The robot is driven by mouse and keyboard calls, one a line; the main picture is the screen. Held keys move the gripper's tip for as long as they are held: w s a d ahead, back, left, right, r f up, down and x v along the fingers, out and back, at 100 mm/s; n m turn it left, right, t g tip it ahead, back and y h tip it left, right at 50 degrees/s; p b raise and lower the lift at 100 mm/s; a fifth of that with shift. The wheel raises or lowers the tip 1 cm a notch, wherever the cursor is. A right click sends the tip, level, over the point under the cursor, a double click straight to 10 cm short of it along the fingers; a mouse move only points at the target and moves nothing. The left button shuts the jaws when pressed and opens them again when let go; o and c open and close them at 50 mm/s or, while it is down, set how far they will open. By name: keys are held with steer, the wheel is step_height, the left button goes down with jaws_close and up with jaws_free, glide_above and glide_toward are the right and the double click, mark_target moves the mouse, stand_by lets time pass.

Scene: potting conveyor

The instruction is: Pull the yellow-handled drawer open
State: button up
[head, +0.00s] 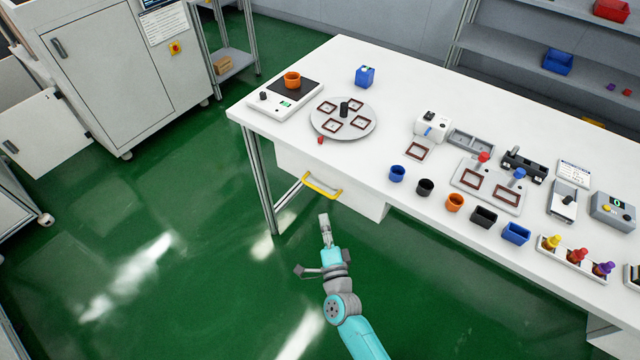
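The drawer (350,196) is a white box front under the left part of the white table. Its yellow handle (322,186) is a bar on the drawer's front, near its left end. The drawer looks shut, flush under the table edge. My gripper (324,220) is in front of the handle and a little below it in the picture, apart from it. The fingers look close together and small, and I cannot tell whether they are open or shut. Nothing shows between them.
The table (370,60) carries a scale (285,98), a round plate with frames (325,125), and several small cups near its front edge. A metal table leg (259,180) stands left of the drawer. The green floor (170,240) is clear in front and left.

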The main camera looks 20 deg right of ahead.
mark_target(318, 189)
steer(key=w, duration=0.4)
steer(key=w+d+r, duration=0.1)
steer(key=w, duration=0.6)
steer(key=shift+w+d+r, duration=0.3)
steer(key=shift+w+d, duration=0.05)
steer(key=shift+w, duration=0.05)
jaws_close()
